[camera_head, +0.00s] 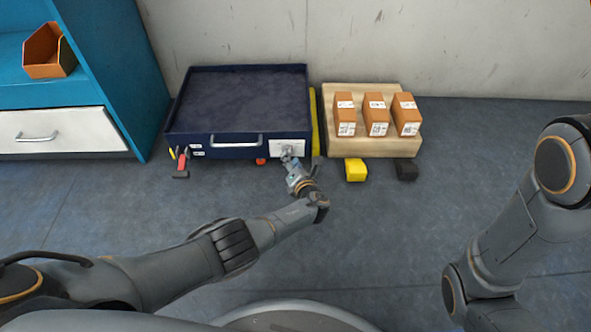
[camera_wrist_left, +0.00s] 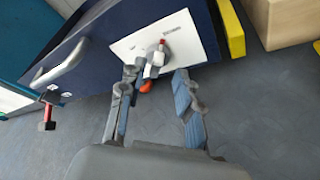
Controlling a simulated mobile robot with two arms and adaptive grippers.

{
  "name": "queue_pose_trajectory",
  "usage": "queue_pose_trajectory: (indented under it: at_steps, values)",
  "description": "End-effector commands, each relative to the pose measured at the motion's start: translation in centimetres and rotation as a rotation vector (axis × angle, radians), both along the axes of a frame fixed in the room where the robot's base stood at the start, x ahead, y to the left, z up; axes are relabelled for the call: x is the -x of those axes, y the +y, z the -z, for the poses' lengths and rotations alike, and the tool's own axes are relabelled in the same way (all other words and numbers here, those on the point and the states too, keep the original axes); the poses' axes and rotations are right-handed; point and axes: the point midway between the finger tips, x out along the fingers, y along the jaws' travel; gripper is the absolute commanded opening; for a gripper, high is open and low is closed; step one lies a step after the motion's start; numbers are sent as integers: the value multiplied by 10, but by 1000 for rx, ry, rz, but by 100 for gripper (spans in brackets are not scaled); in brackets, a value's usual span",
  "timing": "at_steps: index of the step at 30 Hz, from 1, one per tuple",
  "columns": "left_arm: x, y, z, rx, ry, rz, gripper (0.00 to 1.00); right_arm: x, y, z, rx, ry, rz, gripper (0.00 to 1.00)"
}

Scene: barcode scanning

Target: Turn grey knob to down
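The grey knob (camera_wrist_left: 153,60) is mounted on a white panel (camera_wrist_left: 185,40) on the front of a dark blue bin-like cart (camera_head: 216,146). A small red mark or tip shows at its upper end in the left wrist view. Contact cannot be made out. My right arm shows at the right, but its gripper is out of view.
A wooden pallet (camera_head: 345,147) with three orange-brown boxes stands right of the cart, beyond a yellow bar (camera_head: 315,120). A yellow block (camera_head: 355,170) and a black block (camera_head: 406,170) lie before it. A red-handled part (camera_head: 181,162) sticks out at the cart's left.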

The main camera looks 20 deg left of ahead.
Motion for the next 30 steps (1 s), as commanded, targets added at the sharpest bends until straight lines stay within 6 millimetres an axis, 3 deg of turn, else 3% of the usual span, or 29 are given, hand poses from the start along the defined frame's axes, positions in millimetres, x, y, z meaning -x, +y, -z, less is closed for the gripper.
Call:
queue_pose_trajectory:
  at_steps: [15,30]
  values:
    - [43,-24,-16,-1,0,-3,34,0,0,0,0,-1,0,0]
    - [48,-27,-18,-3,0,-4,34,1,0,0,0,-2,0,0]
